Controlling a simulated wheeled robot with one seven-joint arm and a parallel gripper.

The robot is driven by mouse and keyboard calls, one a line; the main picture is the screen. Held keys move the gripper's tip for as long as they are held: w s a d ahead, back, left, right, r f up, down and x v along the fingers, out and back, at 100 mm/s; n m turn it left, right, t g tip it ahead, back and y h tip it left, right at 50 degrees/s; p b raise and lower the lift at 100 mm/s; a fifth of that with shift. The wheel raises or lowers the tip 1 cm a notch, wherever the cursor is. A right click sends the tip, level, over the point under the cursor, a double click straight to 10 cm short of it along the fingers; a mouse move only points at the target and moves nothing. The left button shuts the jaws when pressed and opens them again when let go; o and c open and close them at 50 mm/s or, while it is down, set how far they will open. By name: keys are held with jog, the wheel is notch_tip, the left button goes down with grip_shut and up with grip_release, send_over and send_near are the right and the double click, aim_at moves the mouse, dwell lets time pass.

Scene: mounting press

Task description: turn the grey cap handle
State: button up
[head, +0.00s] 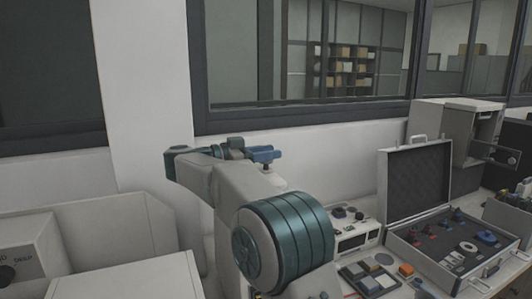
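My arm rises from the bottom middle of the head view, and its far end points right in front of the wall below the window. At that end is a small blue part that looks like my gripper (264,154); it is too small to tell its fingers apart, and I see nothing clearly held. I cannot pick out the grey cap handle for certain.
An open silver case (415,185) with small parts stands at right. White box-shaped equipment with a dial (8,274) fills the lower left. Wall and window stand behind.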

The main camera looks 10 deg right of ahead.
jog(key=shift+c, duration=0.3)
grip_shut()
jog(key=shift+t, duration=0.3)
